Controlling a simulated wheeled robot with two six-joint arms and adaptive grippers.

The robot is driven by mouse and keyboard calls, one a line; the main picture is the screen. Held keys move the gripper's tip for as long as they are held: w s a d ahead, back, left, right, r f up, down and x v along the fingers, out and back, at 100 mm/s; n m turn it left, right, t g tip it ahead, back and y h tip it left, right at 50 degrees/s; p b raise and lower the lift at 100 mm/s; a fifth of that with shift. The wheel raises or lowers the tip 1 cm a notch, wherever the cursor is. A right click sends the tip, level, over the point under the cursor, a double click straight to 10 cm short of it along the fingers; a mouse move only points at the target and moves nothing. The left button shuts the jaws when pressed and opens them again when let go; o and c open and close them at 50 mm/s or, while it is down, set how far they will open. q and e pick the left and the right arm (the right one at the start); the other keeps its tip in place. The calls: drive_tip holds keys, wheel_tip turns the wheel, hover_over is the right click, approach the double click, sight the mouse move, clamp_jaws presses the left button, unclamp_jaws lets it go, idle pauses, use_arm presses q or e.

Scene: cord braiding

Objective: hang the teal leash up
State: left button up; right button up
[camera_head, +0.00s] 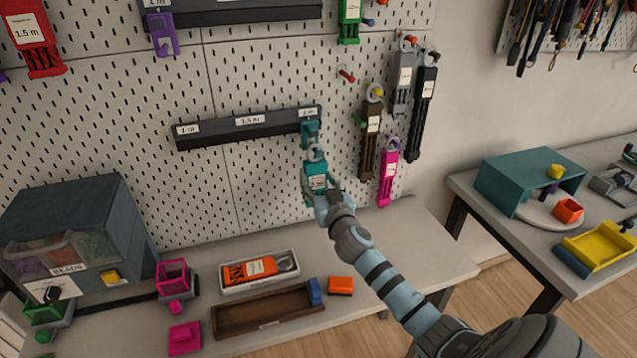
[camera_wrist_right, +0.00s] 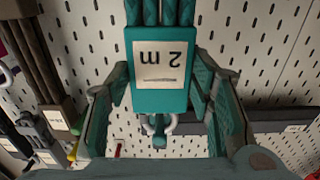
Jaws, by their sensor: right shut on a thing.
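The teal leash (camera_head: 316,168) is a bundled cord with a white label. In the right wrist view the leash (camera_wrist_right: 160,105) shows its label reading "2 m", upside down. My right gripper (camera_head: 318,190) is shut on it, with a finger on each side. The dark rail (camera_head: 235,130) on the pegboard carries labels "1 m", "1.5 m" and "2 m". The leash's top end is at the rail's right end, just under the "2 m" label (camera_head: 307,112). I cannot tell whether its clip is on a hook there. My left gripper is out of view.
Brown (camera_head: 370,140), grey (camera_head: 402,80), black (camera_head: 425,95) and pink (camera_head: 389,172) leashes hang to the right. Below, the bench holds a grey tray with an orange leash (camera_head: 250,268), a brown tray (camera_head: 265,312) and a bead box (camera_head: 75,235). The pegboard left of the leash, below the rail, is bare.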

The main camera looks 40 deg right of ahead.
idle(0.3)
drive_tip(key=o, duration=1.2)
drive_tip(key=shift+o, duration=0.7)
drive_tip(key=shift+o, duration=1.2)
drive_tip(key=v, duration=0.6)
